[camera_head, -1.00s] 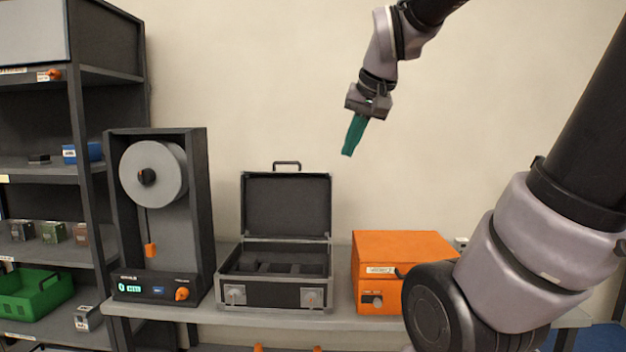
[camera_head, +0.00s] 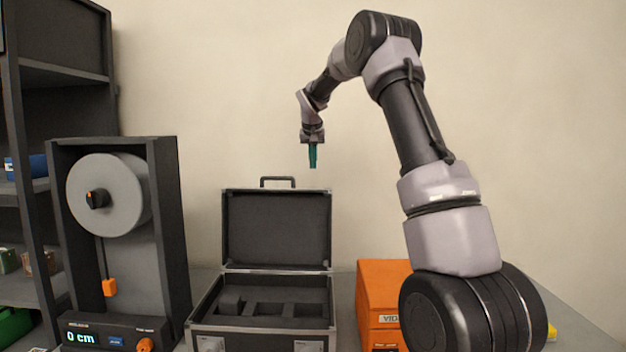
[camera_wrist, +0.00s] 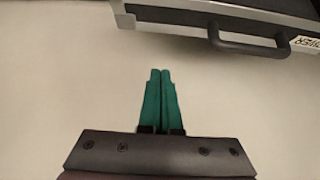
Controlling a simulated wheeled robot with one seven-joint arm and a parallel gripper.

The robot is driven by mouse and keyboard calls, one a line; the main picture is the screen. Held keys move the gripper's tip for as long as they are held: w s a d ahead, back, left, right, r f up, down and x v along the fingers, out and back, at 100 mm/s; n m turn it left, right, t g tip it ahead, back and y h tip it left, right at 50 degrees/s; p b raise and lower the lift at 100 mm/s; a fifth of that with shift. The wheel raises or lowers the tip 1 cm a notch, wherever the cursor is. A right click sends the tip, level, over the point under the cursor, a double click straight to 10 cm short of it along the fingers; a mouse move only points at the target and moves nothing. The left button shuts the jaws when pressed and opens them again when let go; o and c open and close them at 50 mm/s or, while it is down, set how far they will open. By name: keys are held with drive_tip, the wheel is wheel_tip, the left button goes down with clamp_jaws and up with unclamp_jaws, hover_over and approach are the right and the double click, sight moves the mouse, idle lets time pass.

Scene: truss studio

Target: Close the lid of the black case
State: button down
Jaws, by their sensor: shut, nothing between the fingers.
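The black case (camera_head: 262,340) stands on the bench with its lid (camera_head: 277,229) raised upright at the back and a handle (camera_head: 278,180) on the lid's top edge. Its inside shows dark compartments. My gripper (camera_head: 312,166) is above the lid's top right corner, apart from it, with its green fingers pointing down. In the wrist view the green fingers (camera_wrist: 160,75) are together with nothing between them. The lid's edge and handle (camera_wrist: 250,46) show at the top of that view, beyond the fingertips.
A grey reel device (camera_head: 118,240) with a display stands left of the case. An orange box (camera_head: 383,285) stands to its right, partly hidden by my arm. A dark shelf (camera_head: 60,74) is at the far left.

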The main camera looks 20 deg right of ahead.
drive_tip(key=x, duration=1)
drive_tip(key=shift+s+a+r, duration=0.15)
drive_tip(key=shift+s+a, duration=0.05)
drive_tip(key=shift+s, duration=0.45)
drive_tip(key=shift+s+a+r, duration=0.1)
drive_tip(key=shift+s+a, duration=0.15)
drive_tip(key=shift+s, duration=0.45)
drive_tip(key=shift+s+a+r, duration=0.15)
drive_tip(key=shift+s+a, duration=0.05)
drive_tip(key=shift+s, duration=0.45)
